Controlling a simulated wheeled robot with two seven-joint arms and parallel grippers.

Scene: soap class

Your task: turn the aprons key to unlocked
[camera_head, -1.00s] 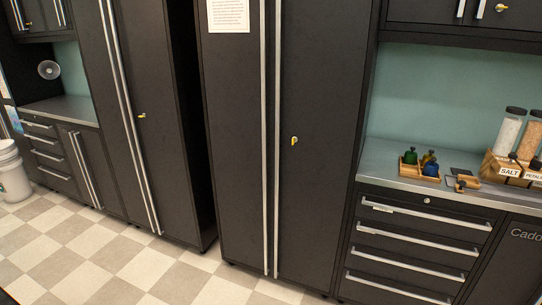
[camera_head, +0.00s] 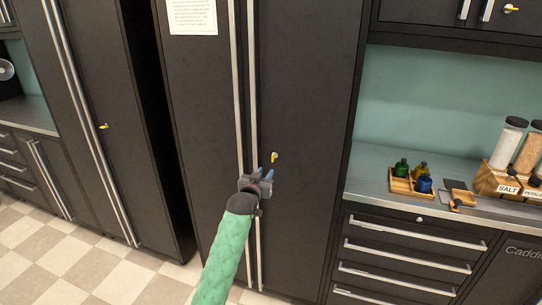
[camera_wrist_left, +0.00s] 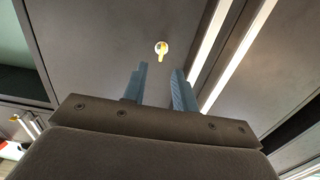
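A small yellow key (camera_head: 274,157) sits in a lock on the right door of the tall dark cabinet (camera_head: 310,110) in the middle of the head view. My left gripper (camera_head: 266,174) is raised in front of that door, just below the key. In the left wrist view the key (camera_wrist_left: 162,50) shows beyond and between the two blue-grey fingertips (camera_wrist_left: 160,72). The fingers are apart with nothing between them, and they do not appear to touch the key. No label naming the aprons cabinet is readable. My right gripper is not in view.
Long vertical handles (camera_head: 252,110) run beside the key. Another tall cabinet with a yellow key (camera_head: 103,126) stands left. The counter (camera_head: 375,165) at right holds a wooden tray of small bottles (camera_head: 412,180) and jars. Checkered floor (camera_head: 60,255) is open at lower left.

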